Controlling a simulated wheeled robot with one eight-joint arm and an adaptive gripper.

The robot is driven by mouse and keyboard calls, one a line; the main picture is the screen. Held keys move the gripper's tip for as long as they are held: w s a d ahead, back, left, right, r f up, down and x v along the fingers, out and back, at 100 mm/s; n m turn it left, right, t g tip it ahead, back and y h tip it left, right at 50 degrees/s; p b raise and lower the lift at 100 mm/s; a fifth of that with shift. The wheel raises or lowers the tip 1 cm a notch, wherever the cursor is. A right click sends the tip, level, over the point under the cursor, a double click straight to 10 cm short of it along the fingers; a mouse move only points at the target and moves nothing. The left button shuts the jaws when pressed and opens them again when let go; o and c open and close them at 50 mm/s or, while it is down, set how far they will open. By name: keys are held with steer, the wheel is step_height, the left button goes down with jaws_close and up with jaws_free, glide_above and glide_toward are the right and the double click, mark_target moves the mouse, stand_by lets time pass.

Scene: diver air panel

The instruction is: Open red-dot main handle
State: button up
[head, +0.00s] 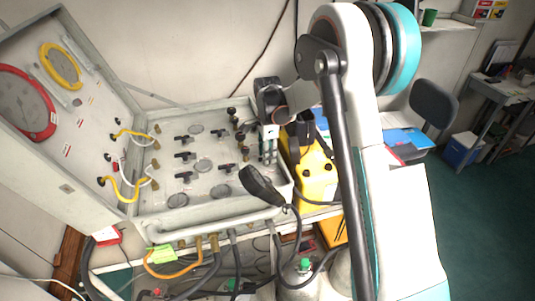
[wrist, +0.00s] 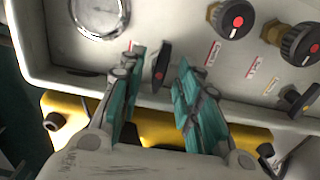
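The red-dot main handle (wrist: 161,64) is a small black lever with a red dot on the pale panel, seen in the wrist view. It stands upright in the picture, between the tips of my gripper (wrist: 156,76). The teal fingers are open, one on each side, with visible gaps to the handle. In the head view my gripper (head: 268,148) is over the right part of the air panel (head: 150,208), and I cannot make out this handle there.
Two round black knobs with red dots (wrist: 235,20) (wrist: 301,44) and another black lever (wrist: 298,100) are to the right. A gauge (wrist: 98,14) is at upper left. A yellow case (head: 312,185) stands beside the panel. A black handset (head: 262,186) hangs at its front right.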

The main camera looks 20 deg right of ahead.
jaws_close()
